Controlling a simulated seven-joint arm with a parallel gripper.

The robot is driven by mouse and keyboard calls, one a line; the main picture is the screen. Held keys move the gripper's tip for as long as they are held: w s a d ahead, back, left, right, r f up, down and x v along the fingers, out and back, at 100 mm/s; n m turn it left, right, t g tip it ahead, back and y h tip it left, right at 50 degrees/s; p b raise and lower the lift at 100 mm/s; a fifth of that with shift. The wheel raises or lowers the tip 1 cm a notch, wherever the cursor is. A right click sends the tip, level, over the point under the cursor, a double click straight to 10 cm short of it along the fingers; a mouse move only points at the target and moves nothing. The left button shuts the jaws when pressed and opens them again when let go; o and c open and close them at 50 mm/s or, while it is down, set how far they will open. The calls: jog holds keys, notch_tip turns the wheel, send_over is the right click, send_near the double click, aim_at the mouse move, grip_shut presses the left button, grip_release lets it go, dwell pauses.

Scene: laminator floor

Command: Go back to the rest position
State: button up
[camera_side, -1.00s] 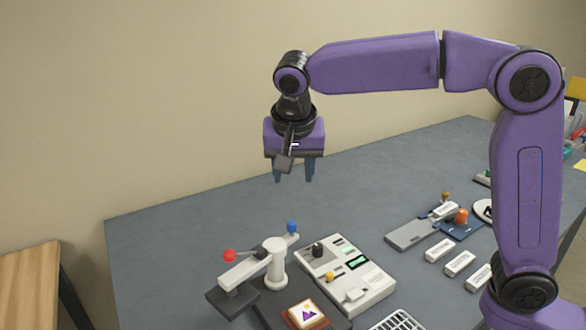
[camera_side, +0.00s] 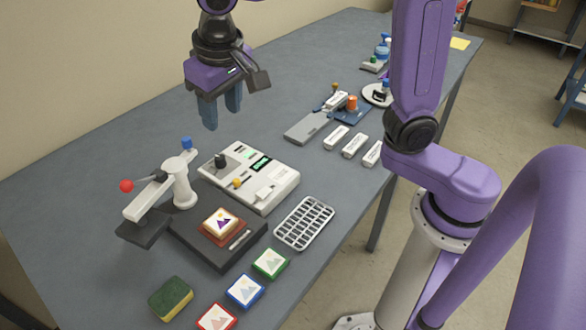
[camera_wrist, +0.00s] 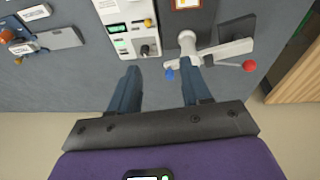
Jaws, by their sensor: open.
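My gripper (camera_side: 222,112) hangs in the air above the table, fingers pointing down, open and empty. In the wrist view its two blue-grey fingers (camera_wrist: 160,80) stand apart with nothing between them. Below is a white press (camera_side: 183,190) with a lever carrying a red knob (camera_side: 126,186) and a blue knob (camera_side: 187,143). A white control box (camera_side: 262,178) with a green display stands beside it. On the dark base (camera_side: 208,250) is a red-brown holder with a picture card (camera_side: 221,223). The gripper touches none of them.
A white grid rack (camera_side: 304,222), green (camera_side: 270,263), blue (camera_side: 246,291) and red (camera_side: 217,318) framed cards and a sponge (camera_side: 171,298) lie near the front edge. White labelled blocks (camera_side: 355,145) and a grey plate (camera_side: 308,128) lie farther right. The table's back left is bare.

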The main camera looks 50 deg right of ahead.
jog(key=s+d+f+n+g, duration=0.1)
jog(key=s+d+f+n, duration=0.2)
jog(key=s, duration=0.4)
jog(key=s+d+f+n+y, duration=0.1)
jog(key=s+d+f+n, duration=0.1)
jog(key=s+d+n, duration=0.3)
jog(key=s+d+f+n+g, duration=0.1)
jog(key=s+d+f+n, duration=0.2)
jog(key=s, duration=0.7)
jog(key=d+n, duration=0.1)
jog(key=d, duration=0.1)
jog(key=shift+s+d+f+g, duration=0.3)
jog(key=shift+s+d+f, duration=0.05)
jog(key=shift+s, duration=0.05)
